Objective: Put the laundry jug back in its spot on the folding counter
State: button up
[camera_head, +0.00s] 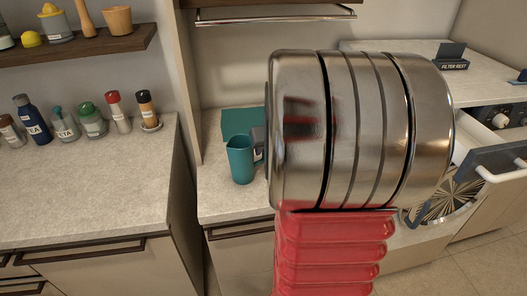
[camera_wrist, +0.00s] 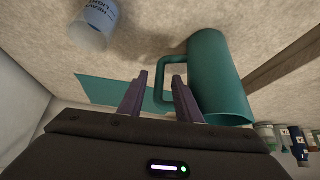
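The teal laundry jug (camera_head: 241,160) stands upright on the pale folding counter (camera_head: 222,202). A flat teal patch (camera_head: 233,119) lies on the counter behind it, and the jug's base is in front of that patch. In the wrist view the jug (camera_wrist: 217,75) is at upper right, with its handle toward the middle; the patch (camera_wrist: 98,91) is at left. My gripper (camera_wrist: 160,75) is open, its two dark fingers either side of the handle's bar with gaps visible. In the head view my arm hides most of the gripper.
A white lettered container (camera_wrist: 95,24) stands near the patch in the wrist view; my arm hides that area in the head view. Bottles (camera_head: 92,120) line the left counter (camera_head: 85,190). A shelf (camera_head: 80,47) and a metal rail (camera_head: 275,17) hang above. An open drawer (camera_head: 495,162) is at right.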

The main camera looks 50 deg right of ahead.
jog(key=v, duration=0.9)
dwell(0.4)
jog(key=s+a+n+y, duration=0.1)
jog(key=s+a, duration=0.3)
jog(key=a, duration=1.3)
jog(key=s+a+n+y, duration=0.2)
jog(key=s+a+n, duration=0.2)
jog(key=a, duration=1.2)
jog(key=shift+s+a+n, duration=0.3)
jog(key=shift+s+a, duration=0.1)
jog(key=shift+s, duration=0.2)
jog(key=shift+d, duration=0.15)
